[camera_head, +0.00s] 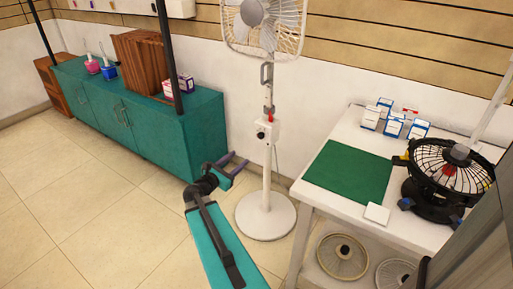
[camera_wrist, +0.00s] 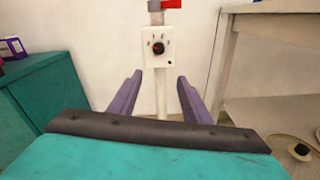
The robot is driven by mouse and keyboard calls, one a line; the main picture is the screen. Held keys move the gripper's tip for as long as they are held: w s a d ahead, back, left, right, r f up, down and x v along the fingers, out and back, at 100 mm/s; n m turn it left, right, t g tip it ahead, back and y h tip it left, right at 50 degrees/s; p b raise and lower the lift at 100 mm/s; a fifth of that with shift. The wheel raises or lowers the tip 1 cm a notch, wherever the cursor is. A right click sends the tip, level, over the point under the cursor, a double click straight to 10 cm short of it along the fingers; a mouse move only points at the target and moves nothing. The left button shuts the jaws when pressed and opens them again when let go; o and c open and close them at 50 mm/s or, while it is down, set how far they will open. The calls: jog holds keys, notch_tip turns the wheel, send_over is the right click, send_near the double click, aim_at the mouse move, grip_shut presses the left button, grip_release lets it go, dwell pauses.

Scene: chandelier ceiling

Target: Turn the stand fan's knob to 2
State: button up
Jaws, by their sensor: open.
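The white stand fan (camera_head: 267,180) stands upright on a round base on the floor. Its small white control box (camera_head: 268,127) sits partway up the pole, with a dark round knob (camera_head: 260,135) on its face. In the wrist view the knob (camera_wrist: 158,47) is black with marks around it that are too small to read, so its setting cannot be told. My gripper (camera_head: 240,158) is open and empty, left of the pole and lower than the box. In the wrist view its purple fingers (camera_wrist: 160,78) are spread on either side of the pole, below the knob, apart from it.
A teal cabinet (camera_head: 160,130) stands left along the wall. A white table (camera_head: 330,200) with a green mat (camera_head: 349,171), small boxes and a black fan (camera_head: 447,178) stands right. Fan parts (camera_head: 342,257) lie on its lower shelf. Tiled floor at left is clear.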

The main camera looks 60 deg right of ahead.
aim_at(260, 136)
jog(key=shift+d+r+n+h, duration=0.4)
jog(key=shift+d+r, duration=0.3)
jog(key=shift+r, duration=0.1)
jog(key=shift+d, duration=0.1)
jog(key=d+b, duration=0.1)
jog(key=d, duration=1.2)
jog(key=shift+d, duration=0.3)
jog(key=c, duration=0.8)
jog(key=shift+s+d, duration=0.1)
jog(key=shift+d, duration=0.1)
jog(key=shift+c, duration=1.2)
jog(key=shift+a, duration=0.2)
jog(key=shift+f, duration=0.1)
